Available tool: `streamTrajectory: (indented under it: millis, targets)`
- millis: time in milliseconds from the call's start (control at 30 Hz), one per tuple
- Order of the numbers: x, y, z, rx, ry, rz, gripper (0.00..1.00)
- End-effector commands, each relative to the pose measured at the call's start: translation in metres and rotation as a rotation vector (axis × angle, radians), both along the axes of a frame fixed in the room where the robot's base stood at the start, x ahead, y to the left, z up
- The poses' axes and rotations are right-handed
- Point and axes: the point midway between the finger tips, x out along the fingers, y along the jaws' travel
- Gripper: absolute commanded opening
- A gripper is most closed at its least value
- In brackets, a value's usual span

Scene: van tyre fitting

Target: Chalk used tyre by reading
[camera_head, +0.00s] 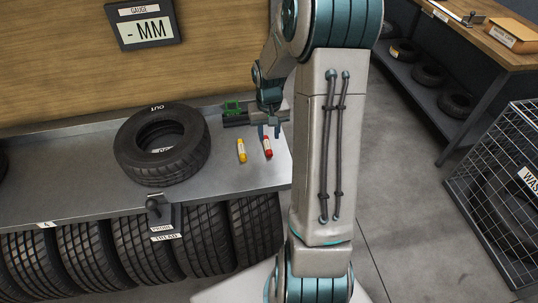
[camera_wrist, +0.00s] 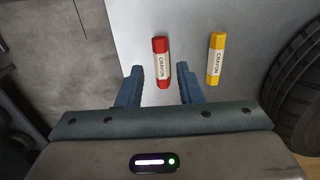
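The used tyre (camera_head: 160,145) lies flat on the grey shelf, with the word OUT at its upper rim; part of it shows at the right of the wrist view (camera_wrist: 298,75). A red crayon (camera_head: 267,147) and a yellow crayon (camera_head: 241,150) lie on the shelf right of the tyre. My gripper (camera_head: 268,131) is open just above the red crayon. In the wrist view its two blue fingers (camera_wrist: 161,85) stand on either side of the red crayon's near end, with gaps. The gauge display (camera_head: 146,28) on the wooden wall reads "- MM".
A probe (camera_head: 154,207) labelled PROBE and TREAD hangs at the shelf (camera_head: 60,193) front edge. Several tyres (camera_head: 150,245) stand below. A wire cage (camera_head: 500,190) labelled WAS… with a tyre inside stands at right. A bench (camera_head: 480,45) with tyres beneath stands behind.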

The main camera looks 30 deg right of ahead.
Motion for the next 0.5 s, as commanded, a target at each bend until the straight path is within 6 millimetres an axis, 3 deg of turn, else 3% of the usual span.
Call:
streamTrajectory:
  millis: [33, 300, 500]
  targets:
    - [0.0, 0.0, -0.014, 0.001, 0.002, 0.0, 0.33]
    - [0.0, 0.001, -0.053, 0.0, 0.001, 0.001, 0.33]
    - [0.0, 0.0, -0.065, -0.001, 0.001, 0.0, 0.33]
